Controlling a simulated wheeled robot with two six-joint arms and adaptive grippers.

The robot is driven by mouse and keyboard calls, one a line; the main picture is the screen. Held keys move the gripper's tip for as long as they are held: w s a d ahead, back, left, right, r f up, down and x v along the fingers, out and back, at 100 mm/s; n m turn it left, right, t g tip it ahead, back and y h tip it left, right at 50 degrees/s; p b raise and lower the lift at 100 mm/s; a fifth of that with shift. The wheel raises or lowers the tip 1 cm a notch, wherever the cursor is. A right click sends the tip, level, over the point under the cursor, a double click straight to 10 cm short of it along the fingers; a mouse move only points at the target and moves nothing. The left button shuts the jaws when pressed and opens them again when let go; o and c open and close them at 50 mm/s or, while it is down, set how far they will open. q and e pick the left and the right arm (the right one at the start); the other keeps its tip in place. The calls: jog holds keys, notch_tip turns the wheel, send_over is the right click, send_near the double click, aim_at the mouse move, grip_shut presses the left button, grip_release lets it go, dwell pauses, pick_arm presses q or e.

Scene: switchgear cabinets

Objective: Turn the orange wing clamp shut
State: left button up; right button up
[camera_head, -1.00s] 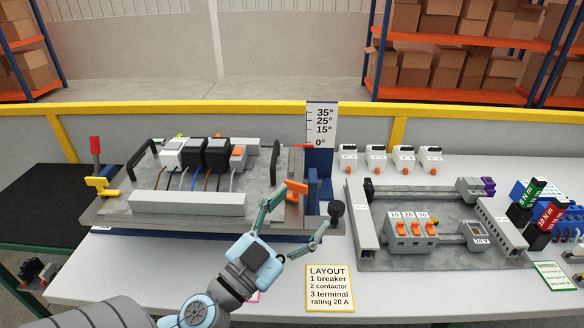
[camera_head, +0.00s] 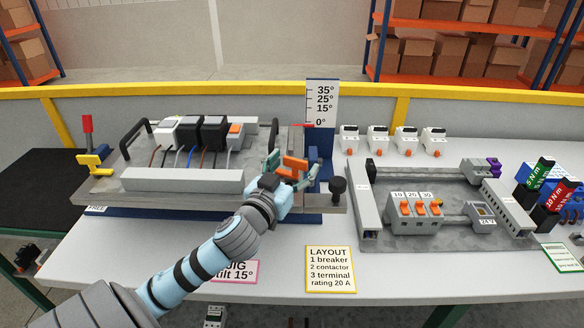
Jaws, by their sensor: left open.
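The orange wing clamp (camera_head: 293,164) stands at the right end of the tilting jig plate (camera_head: 100,192), beside the angle scale. My left gripper (camera_head: 292,166) is at the clamp, with one finger on its left side and the other on its right. The fingers are open around the wing; I cannot tell whether either touches it. The lower part of the clamp is hidden behind the gripper. My right gripper is not in view.
The angle scale board (camera_head: 321,103) stands just behind the clamp. A black knob (camera_head: 338,187) is to its right. A grey rail (camera_head: 180,180) runs along the jig's front. The layout card (camera_head: 331,270) lies on the table in front. A second plate with breakers (camera_head: 415,208) is at the right.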

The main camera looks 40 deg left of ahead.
pick_arm(q)
jog(key=c, duration=1.2)
jog(key=shift+o, duration=0.2)
jog(key=shift+d+r+n+g+y, duration=0.1)
jog(key=shift+n+g+y, duration=0.2)
jog(key=shift+n+y, duration=0.6)
jog(key=shift+d+n+g+y, duration=0.1)
jog(key=shift+n+g+y, duration=0.25)
jog(key=shift+y, duration=0.45)
jog(key=n+y, duration=0.1)
jog(key=n+g+y, duration=0.1)
jog(key=shift+w+f+y, duration=0.15)
jog(key=shift+f+y, duration=0.05)
jog(key=shift+y, duration=0.1)
jog(key=shift+g+y+b, duration=0.3)
jog(key=shift+g+b, duration=0.05)
jog(key=shift+g, duration=0.1)
jog(key=shift+r, duration=0.1)
jog(key=o, duration=1.2)
jog(key=shift+c, duration=0.2)
